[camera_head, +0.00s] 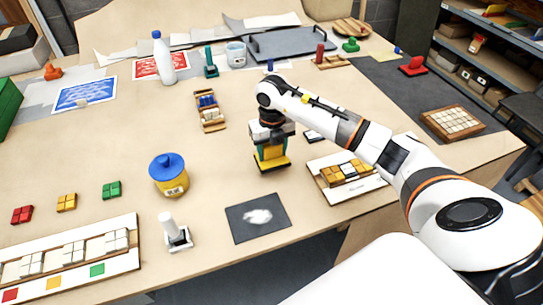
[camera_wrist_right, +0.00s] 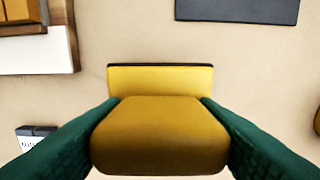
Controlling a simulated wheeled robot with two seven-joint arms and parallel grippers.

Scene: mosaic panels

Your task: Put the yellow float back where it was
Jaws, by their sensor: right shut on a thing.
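The yellow float (camera_head: 272,164) is a yellow block handle on a flat yellow base with a dark edge. My right gripper (camera_head: 270,150) points down over the middle of the table and is shut on its handle. In the right wrist view the green fingers of the right gripper (camera_wrist_right: 160,130) press on both sides of the yellow float's handle (camera_wrist_right: 160,78), with the base below it. The float looks level and low over the wood; I cannot tell whether it touches the table. My left gripper is not in view.
A dark square (camera_head: 236,228) with white powder lies in front, and a white float (camera_head: 175,236) stands left of it. A blue-lidded yellow jar (camera_head: 171,184) is left. A tile panel (camera_head: 330,182) is close right. Bare table lies between the jar and my right gripper.

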